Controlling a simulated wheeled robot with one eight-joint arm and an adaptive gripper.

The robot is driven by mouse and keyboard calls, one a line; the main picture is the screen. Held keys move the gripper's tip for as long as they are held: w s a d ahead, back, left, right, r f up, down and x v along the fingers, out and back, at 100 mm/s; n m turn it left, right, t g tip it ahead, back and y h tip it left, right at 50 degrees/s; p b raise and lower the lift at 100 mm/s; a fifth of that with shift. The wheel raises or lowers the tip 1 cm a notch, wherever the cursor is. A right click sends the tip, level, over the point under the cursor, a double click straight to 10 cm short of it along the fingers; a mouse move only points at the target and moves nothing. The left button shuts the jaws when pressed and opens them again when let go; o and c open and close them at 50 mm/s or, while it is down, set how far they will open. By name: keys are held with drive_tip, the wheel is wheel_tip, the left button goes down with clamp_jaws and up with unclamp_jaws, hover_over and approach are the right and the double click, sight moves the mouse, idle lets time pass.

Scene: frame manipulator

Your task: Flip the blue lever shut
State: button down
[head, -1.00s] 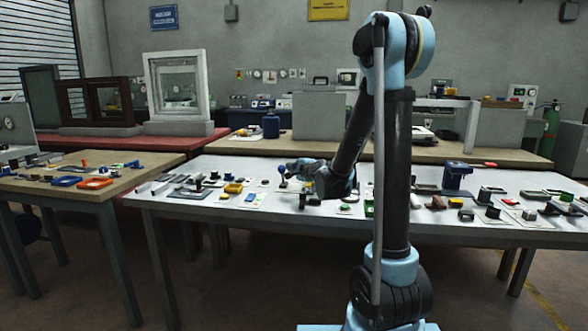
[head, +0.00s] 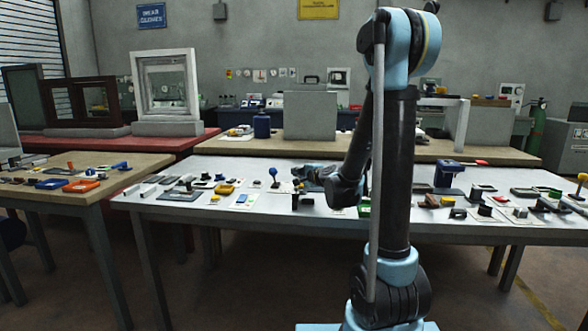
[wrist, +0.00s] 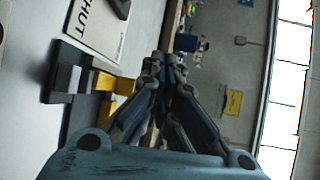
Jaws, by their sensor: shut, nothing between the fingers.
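A blue ball-topped lever (head: 273,172) stands upright on a small pale plate on the white table in the head view. My gripper (head: 298,172) is just right of it, apart from it in the picture, low over the table; the depth between them is hard to tell. In the wrist view my gripper (wrist: 169,62) has its fingers together and holds nothing. I cannot make out the blue lever in the wrist view. A white plate lettered "SHUT" (wrist: 97,25) shows there at upper left.
A yellow block (wrist: 112,83) and a grey block (wrist: 67,80) are left of my fingers in the wrist view. A dark upright piece (head: 295,197) stands below my gripper in the head view. Several small fixtures crowd the white table (head: 150,217). A blue vise-like device (head: 448,172) stands right.

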drive_tip(key=shift+s+d+f, duration=0.45)
drive_tip(key=shift+s, duration=0.25)
drive_tip(key=shift+s+d+f, duration=0.4)
drive_tip(key=shift+s, duration=0.25)
